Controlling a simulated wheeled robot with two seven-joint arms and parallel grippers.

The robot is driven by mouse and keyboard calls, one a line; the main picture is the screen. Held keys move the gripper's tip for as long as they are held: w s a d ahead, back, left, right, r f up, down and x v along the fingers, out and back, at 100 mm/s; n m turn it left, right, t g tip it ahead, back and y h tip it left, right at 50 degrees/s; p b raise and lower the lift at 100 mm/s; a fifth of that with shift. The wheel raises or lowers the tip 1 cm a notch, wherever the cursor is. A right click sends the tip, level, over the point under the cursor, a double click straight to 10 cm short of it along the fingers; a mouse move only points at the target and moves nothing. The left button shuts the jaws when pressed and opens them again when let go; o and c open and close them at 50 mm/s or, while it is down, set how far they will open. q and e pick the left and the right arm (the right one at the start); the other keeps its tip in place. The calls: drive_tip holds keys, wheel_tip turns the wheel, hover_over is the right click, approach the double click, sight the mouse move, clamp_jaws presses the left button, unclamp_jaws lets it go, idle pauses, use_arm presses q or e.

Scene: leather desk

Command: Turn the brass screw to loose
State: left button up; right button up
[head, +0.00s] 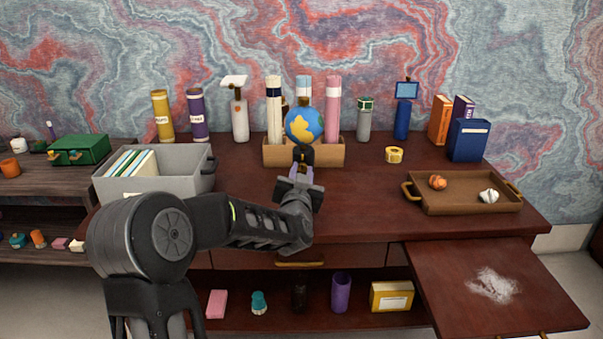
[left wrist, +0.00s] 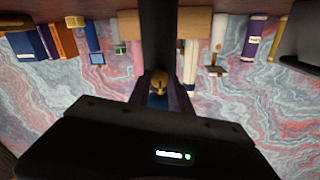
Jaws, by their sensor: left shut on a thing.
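The blue and yellow globe (head: 304,125) stands on a dark stand (head: 303,154) at the middle of the desk, in front of a tan holder. My left gripper (head: 302,172) reaches in from the front, just below the globe, and hides the lower part of the stand. In the left wrist view, which is upside down, a small brass-coloured piece, the brass screw (left wrist: 159,82), shows between my left fingertips by a dark post (left wrist: 158,40). The left gripper is shut on it. How far the screw is turned cannot be told. My right gripper is out of view.
The tan holder (head: 275,155) with tall tubes stands close behind. A grey bin (head: 180,185) is at the left. A brown tray (head: 465,206) with two small objects and a yellow tape roll (head: 394,155) are at the right.

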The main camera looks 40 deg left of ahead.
use_arm(q)
clamp_jaws()
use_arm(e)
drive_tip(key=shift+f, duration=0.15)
use_arm(q)
drive_tip(key=shift+f+n+b, duration=0.15)
drive_tip(key=shift+n+b, duration=0.65)
drive_tip(key=shift+b, duration=0.3)
drive_tip(key=n+b, duration=0.5)
drive_tip(key=b, duration=0.1)
drive_tip(key=shift+f+n, duration=0.1)
drive_tip(key=shift+n, duration=0.3)
drive_tip(key=n+b, duration=0.2)
drive_tip(key=shift+n, duration=0.4)
drive_tip(key=n+b, duration=0.3)
drive_tip(key=shift+n, duration=0.3)
drive_tip(key=shift+n+b, duration=1.4)
drive_tip(key=shift+n, duration=0.6)
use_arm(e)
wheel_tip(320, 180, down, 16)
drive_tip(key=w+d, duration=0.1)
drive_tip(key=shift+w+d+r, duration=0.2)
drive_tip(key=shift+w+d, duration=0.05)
use_arm(q)
drive_tip(key=shift+r, duration=0.2)
